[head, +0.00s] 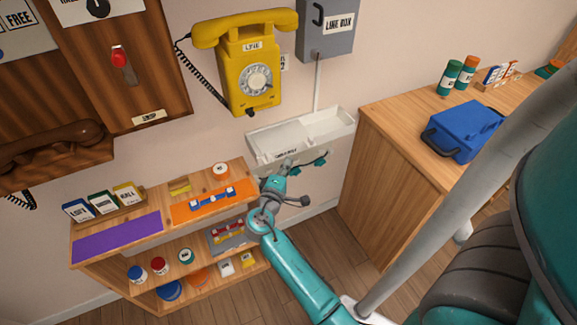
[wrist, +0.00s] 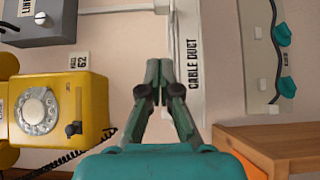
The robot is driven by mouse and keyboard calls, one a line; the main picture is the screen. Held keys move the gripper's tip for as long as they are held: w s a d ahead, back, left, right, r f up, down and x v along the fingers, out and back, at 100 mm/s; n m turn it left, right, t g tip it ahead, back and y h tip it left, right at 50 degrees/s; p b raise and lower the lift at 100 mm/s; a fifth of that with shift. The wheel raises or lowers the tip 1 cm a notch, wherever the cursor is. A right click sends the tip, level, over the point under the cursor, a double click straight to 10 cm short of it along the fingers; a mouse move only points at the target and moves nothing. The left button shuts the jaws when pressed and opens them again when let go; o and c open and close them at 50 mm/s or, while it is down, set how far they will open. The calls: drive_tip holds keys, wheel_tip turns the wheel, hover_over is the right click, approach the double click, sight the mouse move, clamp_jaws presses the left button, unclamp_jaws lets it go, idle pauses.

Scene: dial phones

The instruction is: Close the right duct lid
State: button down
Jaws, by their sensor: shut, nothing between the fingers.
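The white cable duct (head: 262,140) is on the wall below the phone. In the head view its top looks open, with a shallow tray inside and a divider near the middle. The right part of the duct (head: 335,123) looks open too; I cannot make out the lid apart from the tray. In the wrist view the duct's labelled front (wrist: 195,65) runs up the picture. My gripper (head: 287,163) is at the duct's front, near its label. In the wrist view my gripper (wrist: 159,66) is shut and empty, fingertips beside the duct; contact cannot be told.
Teal plugs (wrist: 283,36) on a black cable stick out from a panel below the duct. The yellow phone (head: 250,68), line box (head: 327,30) and its conduit (head: 318,85) are above. A shelf (head: 165,255) stands left, a wooden cabinet (head: 385,185) right.

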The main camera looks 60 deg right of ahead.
approach(308, 139)
drive_tip(key=w+d, duration=0.2)
drive_tip(key=w, duration=0.1)
drive_tip(key=shift+s+d, duration=0.25)
drive_tip(key=shift+d, duration=0.4)
drive_tip(key=shift+s+d, duration=0.3)
drive_tip(key=shift+d, duration=0.35)
drive_tip(key=shift+s+d, duration=0.25)
drive_tip(key=shift+d, duration=0.45)
drive_tip(key=shift+d, duration=0.1)
